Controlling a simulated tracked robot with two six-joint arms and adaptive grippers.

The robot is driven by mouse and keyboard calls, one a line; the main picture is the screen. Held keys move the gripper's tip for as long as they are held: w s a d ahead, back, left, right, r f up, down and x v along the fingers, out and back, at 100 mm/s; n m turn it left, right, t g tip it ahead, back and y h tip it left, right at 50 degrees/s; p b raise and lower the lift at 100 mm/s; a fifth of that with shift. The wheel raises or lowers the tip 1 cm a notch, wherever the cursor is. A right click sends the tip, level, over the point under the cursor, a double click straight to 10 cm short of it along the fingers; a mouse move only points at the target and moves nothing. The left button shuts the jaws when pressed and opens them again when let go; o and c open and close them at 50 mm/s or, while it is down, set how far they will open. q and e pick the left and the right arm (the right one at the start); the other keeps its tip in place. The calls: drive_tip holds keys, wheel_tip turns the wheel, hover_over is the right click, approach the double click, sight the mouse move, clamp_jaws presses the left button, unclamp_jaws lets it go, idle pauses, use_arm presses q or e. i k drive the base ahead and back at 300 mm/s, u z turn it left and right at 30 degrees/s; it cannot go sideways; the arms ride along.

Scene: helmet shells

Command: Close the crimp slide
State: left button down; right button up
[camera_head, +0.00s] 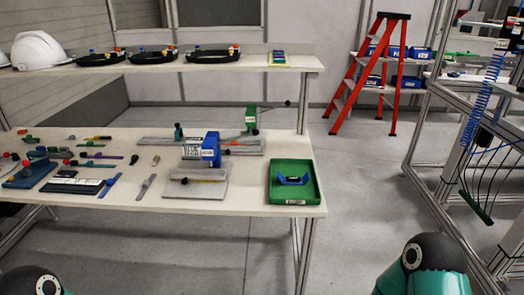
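On the workbench stands a blue block fixture (211,148) with a white label, on a grey metal plate (197,189). A small rod with a dark knob lies at the front of that plate. Behind it, a green block fixture (251,117) stands on a long metal base (157,143), with a thin rod reaching right to a dark knob. I cannot tell for certain which of these carries the crimp slide, or how far it is open. Only teal and black parts of my own arms show at the bottom corners; neither gripper is in view.
A green tray (313,196) with a small blue part sits at the bench's right end. Several small tools and a blue plate (33,174) cover the left. A shelf behind holds a white helmet (38,50) and black rings (213,55). A red ladder (365,75) stands behind right.

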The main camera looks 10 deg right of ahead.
sight(227, 149)
drive_tip(key=z, duration=0.75)
drive_tip(key=i, duration=1)
